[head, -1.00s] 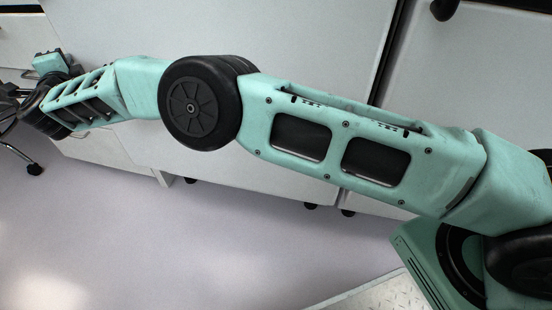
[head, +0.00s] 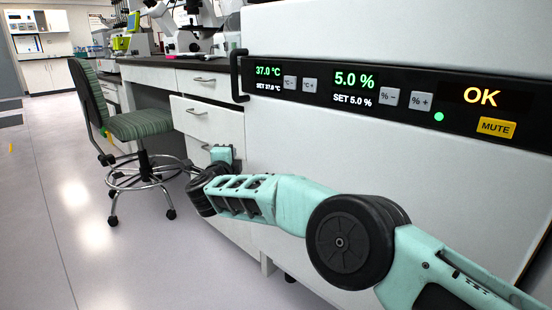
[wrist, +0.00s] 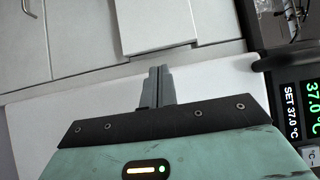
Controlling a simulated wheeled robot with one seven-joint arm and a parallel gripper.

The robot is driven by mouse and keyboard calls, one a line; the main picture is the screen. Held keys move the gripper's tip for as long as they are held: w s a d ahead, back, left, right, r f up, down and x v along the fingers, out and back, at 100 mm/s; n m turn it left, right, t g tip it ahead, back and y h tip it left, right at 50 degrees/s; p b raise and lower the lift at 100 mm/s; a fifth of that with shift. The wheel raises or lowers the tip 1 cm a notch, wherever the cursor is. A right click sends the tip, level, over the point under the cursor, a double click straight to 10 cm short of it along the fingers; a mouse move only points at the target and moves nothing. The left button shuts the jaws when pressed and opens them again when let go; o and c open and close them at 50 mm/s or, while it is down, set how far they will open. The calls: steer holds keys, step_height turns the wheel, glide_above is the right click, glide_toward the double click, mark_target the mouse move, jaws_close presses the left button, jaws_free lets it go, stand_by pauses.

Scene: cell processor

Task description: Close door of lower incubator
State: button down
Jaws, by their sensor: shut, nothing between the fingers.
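The incubator (head: 460,150) is a white unit with a black display panel (head: 380,95) across its front. A large white front panel (head: 300,150) lies below the display; I cannot tell whether it is the lower door or whether it stands ajar. A black handle (head: 238,75) sits at the left end of the display. My gripper is at the far end of my arm, left of the incubator front, its fingers hidden in the head view. In the wrist view my gripper (wrist: 158,85) is shut and empty, in front of a white surface (wrist: 215,80).
A bench with white drawers (head: 207,120) stands just left of the incubator, close to my gripper. A green stool (head: 140,125) stands on the floor further left. Microscopes (head: 190,30) stand on the bench. The floor (head: 90,230) at left is open.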

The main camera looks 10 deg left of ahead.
steer(key=s+a+p, duration=0.2)
steer(key=s+a, duration=0.3)
steer(key=s, duration=0.3)
steer(key=shift+a, duration=0.15)
steer(key=s+a+r+n+g+y, duration=0.2)
steer(key=a+r+n+g+y, duration=0.1)
steer(key=r+n+y, duration=0.45)
steer(key=s+d+r+n+g+y, duration=0.25)
steer(key=s+r+n+g, duration=0.2)
steer(key=s+n, duration=0.3)
steer(key=s+d+f+n+g+h, duration=0.35)
steer(key=s+d, duration=0.65)
steer(key=d, duration=0.5)
steer(key=s+d+f+n+g+h, duration=0.4)
steer(key=s+d, duration=0.5)
steer(key=d, duration=0.6)
steer(key=s+d+f+n+g+h, duration=0.25)
steer(key=s+d+f, duration=0.25)
steer(key=s+d, duration=0.75)
steer(key=w+d+r+p, duration=0.1)
steer(key=r+p, duration=1.5)
steer(key=w+d+r+h+p, duration=0.1)
steer(key=d+r+p, duration=0.1)
steer(key=r+p, duration=1.5)
steer(key=shift+w+r, duration=0.3)
